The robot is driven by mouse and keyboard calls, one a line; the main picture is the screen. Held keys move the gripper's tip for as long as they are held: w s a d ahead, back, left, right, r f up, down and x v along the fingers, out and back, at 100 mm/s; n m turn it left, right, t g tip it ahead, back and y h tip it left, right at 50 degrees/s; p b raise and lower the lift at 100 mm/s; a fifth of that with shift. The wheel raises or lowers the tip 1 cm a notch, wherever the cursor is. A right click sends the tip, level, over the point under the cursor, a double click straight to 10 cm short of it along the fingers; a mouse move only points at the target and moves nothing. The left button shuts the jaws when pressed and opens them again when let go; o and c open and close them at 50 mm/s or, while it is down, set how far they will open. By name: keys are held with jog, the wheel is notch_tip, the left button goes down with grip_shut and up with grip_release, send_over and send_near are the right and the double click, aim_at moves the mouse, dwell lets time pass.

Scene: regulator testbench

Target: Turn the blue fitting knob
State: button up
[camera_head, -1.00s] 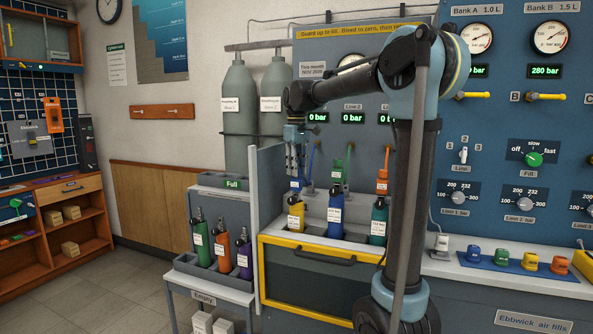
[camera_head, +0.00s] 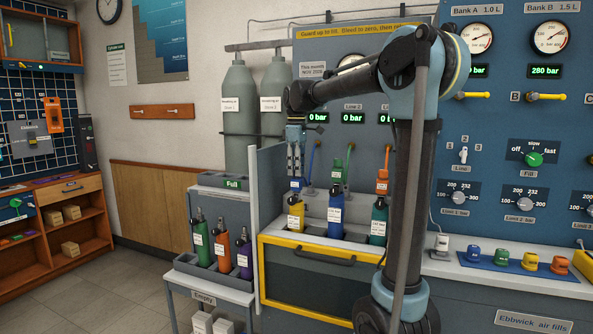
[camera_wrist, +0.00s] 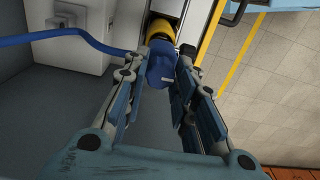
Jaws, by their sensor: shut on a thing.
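The blue fitting knob (camera_wrist: 161,66) sits on top of a yellow cylinder (camera_wrist: 161,30), with a blue hose (camera_wrist: 80,36) running off to the left in the wrist view. My gripper (camera_wrist: 161,76) points at it, with one finger on each side of the knob, and is shut on it. In the head view, my gripper (camera_head: 296,172) points down over the blue fitting, just above the yellow cylinder (camera_head: 295,215). The fingers partly hide the fitting there.
A blue cylinder (camera_head: 335,215) and a green cylinder (camera_head: 379,222) stand to the right in the same bay. A pale upright panel (camera_head: 253,220) is close on the left. Green (camera_head: 337,172) and orange (camera_head: 382,182) fittings hang nearby.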

jog(key=o, duration=1.1)
notch_tip(320, 180, up, 12)
jog(key=shift+f, duration=0.1)
